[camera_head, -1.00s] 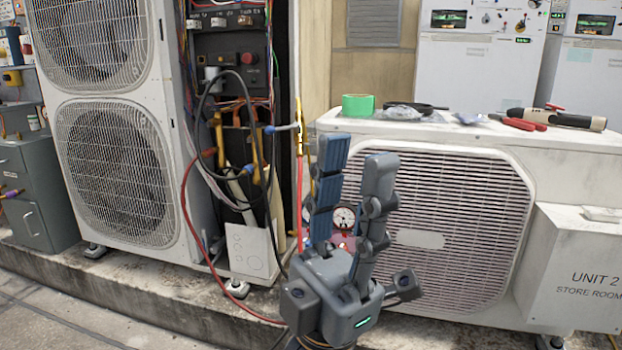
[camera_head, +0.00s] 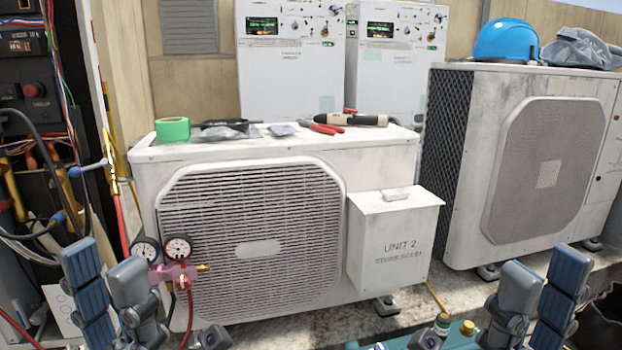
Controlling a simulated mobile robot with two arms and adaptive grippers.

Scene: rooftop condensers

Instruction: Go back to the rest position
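My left gripper (camera_head: 108,285) is at the lower left, in front of the open panel and the left end of the UNIT 2 condenser (camera_head: 255,230). Its two fingers stand apart with nothing seen between them. My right gripper (camera_head: 541,300) is at the lower right, in front of the right condenser (camera_head: 545,150). Its fingers are also apart and empty. The lower parts of both grippers are cut off by the bottom edge.
A pink gauge manifold (camera_head: 172,272) with two dials hangs right beside my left gripper in the picture. Green tape (camera_head: 172,129), pliers (camera_head: 325,128) and a torch-like tool (camera_head: 355,119) lie on the condenser. A teal case (camera_head: 458,338) shows at the bottom, between the grippers.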

